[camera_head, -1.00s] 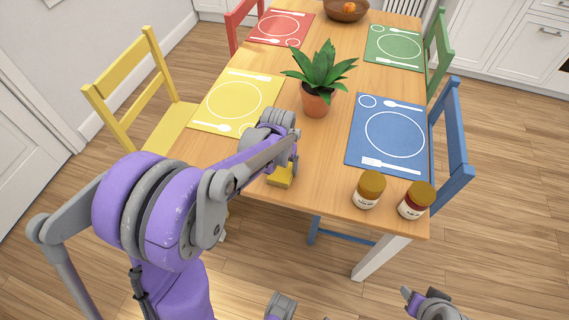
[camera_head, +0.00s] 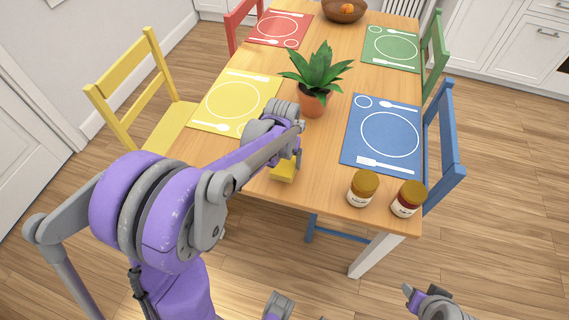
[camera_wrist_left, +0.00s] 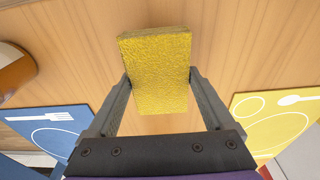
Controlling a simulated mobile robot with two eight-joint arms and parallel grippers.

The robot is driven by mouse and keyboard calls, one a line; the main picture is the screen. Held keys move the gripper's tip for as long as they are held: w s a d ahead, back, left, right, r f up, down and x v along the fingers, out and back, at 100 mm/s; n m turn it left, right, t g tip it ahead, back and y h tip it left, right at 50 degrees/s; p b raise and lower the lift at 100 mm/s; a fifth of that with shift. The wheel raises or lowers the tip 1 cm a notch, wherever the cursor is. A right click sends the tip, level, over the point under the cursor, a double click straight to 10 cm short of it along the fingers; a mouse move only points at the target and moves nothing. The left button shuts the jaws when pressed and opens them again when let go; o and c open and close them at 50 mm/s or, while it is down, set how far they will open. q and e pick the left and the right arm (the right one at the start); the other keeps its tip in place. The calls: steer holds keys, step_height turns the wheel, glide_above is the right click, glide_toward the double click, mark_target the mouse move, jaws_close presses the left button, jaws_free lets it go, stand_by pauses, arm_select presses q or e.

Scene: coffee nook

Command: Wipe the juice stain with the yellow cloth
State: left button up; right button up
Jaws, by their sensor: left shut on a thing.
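The yellow cloth (camera_head: 283,173) looks like a thick rectangular block. My left gripper (camera_head: 290,160) is shut on it over the near part of the wooden table. In the left wrist view the cloth (camera_wrist_left: 158,75) sits between the two fingers (camera_wrist_left: 159,82), with bare wood behind it. I cannot tell whether the cloth touches the tabletop. No juice stain shows in either view; the arm and cloth hide some of the table. My right gripper (camera_head: 428,298) is low at the bottom right, off the table; its opening is unclear.
A potted plant (camera_head: 313,98) stands just beyond the left gripper. Two jars, one (camera_head: 362,188) beside the other (camera_head: 408,199), stand at the near right corner. Yellow (camera_head: 235,100) and blue (camera_head: 383,135) placemats flank the middle. Bare wood lies between cloth and jars.

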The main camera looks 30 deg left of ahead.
mark_target(286, 160)
arm_select(q)
steer(key=shift+r+p, duration=1.3)
steer(key=shift+r, duration=1)
arm_select(e)
step_height(286, 160, up, 3)
steer(key=shift+s+r, duration=0.1)
